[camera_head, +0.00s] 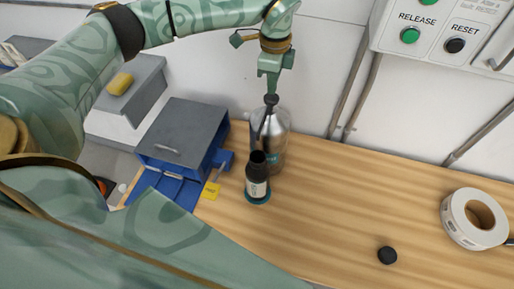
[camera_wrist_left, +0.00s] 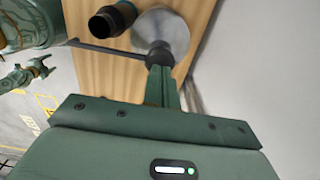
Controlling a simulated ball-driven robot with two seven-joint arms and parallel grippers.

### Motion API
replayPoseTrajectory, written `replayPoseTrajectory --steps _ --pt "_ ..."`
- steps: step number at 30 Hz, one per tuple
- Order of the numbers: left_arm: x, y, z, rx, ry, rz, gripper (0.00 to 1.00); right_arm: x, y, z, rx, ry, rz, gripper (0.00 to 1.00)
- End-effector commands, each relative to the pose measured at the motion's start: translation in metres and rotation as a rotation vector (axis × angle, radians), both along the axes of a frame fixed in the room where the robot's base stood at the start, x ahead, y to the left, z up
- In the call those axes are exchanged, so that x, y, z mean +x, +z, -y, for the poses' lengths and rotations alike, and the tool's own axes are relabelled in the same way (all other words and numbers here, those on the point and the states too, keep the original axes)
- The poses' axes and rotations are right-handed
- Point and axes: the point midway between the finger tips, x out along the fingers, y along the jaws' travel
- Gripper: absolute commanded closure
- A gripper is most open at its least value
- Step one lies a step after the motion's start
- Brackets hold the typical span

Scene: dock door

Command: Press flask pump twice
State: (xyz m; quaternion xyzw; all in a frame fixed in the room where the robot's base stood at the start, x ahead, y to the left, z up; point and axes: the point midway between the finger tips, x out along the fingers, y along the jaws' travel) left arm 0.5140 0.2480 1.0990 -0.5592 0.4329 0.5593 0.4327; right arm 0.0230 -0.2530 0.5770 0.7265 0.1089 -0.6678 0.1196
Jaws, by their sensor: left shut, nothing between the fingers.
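The silver flask (camera_head: 270,140) stands on the wooden bench near the wall, with a black pump knob (camera_head: 271,99) on top and a dark spout on its left. My left gripper (camera_head: 270,88) points down with its fingers shut and empty, right over the knob; its tips appear to touch it. In the left wrist view, the fingers (camera_wrist_left: 160,75) reach the dark knob (camera_wrist_left: 159,52) above the round flask (camera_wrist_left: 165,30). My right gripper (camera_wrist_left: 28,74) shows small in the wrist view.
A blue and grey box (camera_head: 185,140) stands left of the flask, with a yellow tag (camera_head: 210,190) nearby. A tape roll (camera_head: 475,218) and black cap (camera_head: 387,255) lie to the right. A control panel (camera_head: 440,30) hangs on the wall. The middle bench is clear.

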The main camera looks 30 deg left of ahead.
Motion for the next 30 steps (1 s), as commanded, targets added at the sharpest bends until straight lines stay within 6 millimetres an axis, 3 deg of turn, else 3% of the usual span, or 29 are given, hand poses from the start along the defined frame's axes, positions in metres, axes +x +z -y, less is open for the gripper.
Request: replayPoseTrajectory --steps 14,30 --pt "0.000 -0.001 0.000 0.000 0.000 0.000 1.00 0.000 -0.001 0.000 0.000 -0.001 0.000 0.33" --pt "0.000 -0.020 0.000 0.000 0.000 0.000 1.00 -0.002 -0.008 -0.002 0.002 -0.001 -0.004 0.33"
